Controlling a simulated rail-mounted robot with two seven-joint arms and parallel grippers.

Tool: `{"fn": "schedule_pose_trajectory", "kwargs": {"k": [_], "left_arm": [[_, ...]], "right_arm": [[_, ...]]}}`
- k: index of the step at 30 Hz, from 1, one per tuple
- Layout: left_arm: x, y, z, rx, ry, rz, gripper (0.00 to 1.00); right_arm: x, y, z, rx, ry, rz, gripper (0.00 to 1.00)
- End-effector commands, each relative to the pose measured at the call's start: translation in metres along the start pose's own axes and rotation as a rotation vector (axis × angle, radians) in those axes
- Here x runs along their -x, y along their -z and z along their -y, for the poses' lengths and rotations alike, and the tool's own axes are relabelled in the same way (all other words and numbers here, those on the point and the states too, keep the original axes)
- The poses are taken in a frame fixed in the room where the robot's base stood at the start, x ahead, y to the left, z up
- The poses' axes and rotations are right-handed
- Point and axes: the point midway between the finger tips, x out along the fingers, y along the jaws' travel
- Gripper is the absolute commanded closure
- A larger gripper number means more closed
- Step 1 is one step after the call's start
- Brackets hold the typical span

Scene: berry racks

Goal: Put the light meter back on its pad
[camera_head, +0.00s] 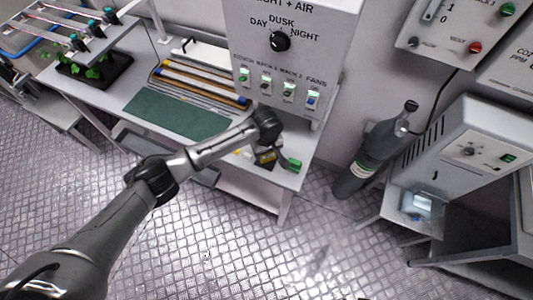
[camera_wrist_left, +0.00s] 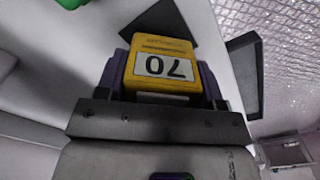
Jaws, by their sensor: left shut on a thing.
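The light meter (camera_wrist_left: 163,68) is a yellow block with a pale display reading 70, upside down in the left wrist view. It sits between the fingers of my left gripper (camera_wrist_left: 163,82), which is shut on it. I cannot tell whether the meter touches the pad. My right gripper is not in view.
A green mat (camera_head: 175,115) and a tray of rods (camera_head: 200,80) lie on the bench (camera_head: 115,95). A small green object (camera_head: 294,164) is at its right end. The control box (camera_head: 290,50) stands behind. A grey cylinder (camera_head: 370,155) stands right of the bench.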

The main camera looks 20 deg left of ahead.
Motion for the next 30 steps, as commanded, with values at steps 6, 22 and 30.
{"fn": "schedule_pose_trajectory", "kwargs": {"k": [6,22,30], "left_arm": [[-0.018,0.000,-0.001,-0.001,-0.002,0.000,0.70],[-0.022,-0.001,0.000,-0.001,0.000,0.000,0.22],[-0.021,-0.001,0.000,-0.001,0.000,0.000,0.13]], "right_arm": [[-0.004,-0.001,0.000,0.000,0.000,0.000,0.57],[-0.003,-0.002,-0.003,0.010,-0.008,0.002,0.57],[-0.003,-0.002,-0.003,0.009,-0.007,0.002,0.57]]}}
